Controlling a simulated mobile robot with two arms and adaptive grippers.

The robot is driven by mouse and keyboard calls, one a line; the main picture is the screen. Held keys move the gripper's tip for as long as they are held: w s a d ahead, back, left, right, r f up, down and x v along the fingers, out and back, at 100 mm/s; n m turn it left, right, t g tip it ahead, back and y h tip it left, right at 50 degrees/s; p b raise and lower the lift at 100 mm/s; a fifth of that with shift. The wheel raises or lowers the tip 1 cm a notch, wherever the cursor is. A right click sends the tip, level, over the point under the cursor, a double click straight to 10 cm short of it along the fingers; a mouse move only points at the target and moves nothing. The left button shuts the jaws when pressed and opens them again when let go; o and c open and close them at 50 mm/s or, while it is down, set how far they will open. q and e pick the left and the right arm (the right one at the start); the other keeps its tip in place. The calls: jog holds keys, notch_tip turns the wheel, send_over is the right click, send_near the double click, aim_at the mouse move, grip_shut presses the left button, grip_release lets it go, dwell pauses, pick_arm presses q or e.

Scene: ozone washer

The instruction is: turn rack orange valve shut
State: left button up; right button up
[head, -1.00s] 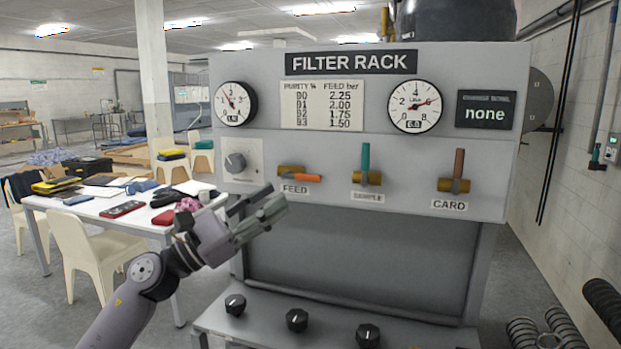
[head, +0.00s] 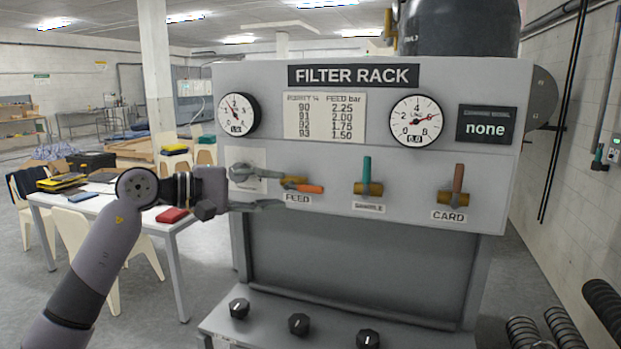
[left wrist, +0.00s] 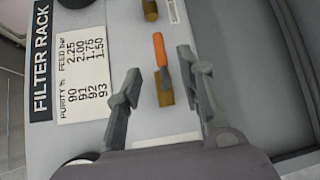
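The orange valve lever (head: 309,188) is on the rack's front panel above the FEED label (head: 297,198). It points right, nearly level, from its brass body (head: 293,181). My left gripper (head: 283,192) is open at the left of this valve, its fingers reaching towards it. In the left wrist view the orange lever (left wrist: 160,50) and its brass body (left wrist: 166,92) show between the open fingers (left wrist: 160,64). I see no clear contact, and the gap in depth is hard to tell. My right gripper is not in view.
A teal lever (head: 366,170) over SAMPLE and a brown lever (head: 458,180) over CARD point up. Two gauges (head: 239,115) (head: 416,121) sit above. Black knobs (head: 299,323) stand on the lower shelf. A cluttered white table (head: 160,220) is at left.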

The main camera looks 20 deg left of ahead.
aim_at(305, 188)
pick_arm(q)
jog(key=p+x, duration=0.3)
jog(key=x, duration=0.4)
jog(key=shift+w+d+r, duration=0.1)
jog(key=shift+w+d, duration=0.15)
jog(key=shift+d, duration=0.05)
jog(key=shift+w+d+f+p, duration=0.2)
jog(key=shift+w+d+p, duration=0.1)
jog(key=shift+w+d, duration=0.1)
jog(key=shift+s, duration=0.1)
jog(key=shift+c, duration=0.5)
grip_shut()
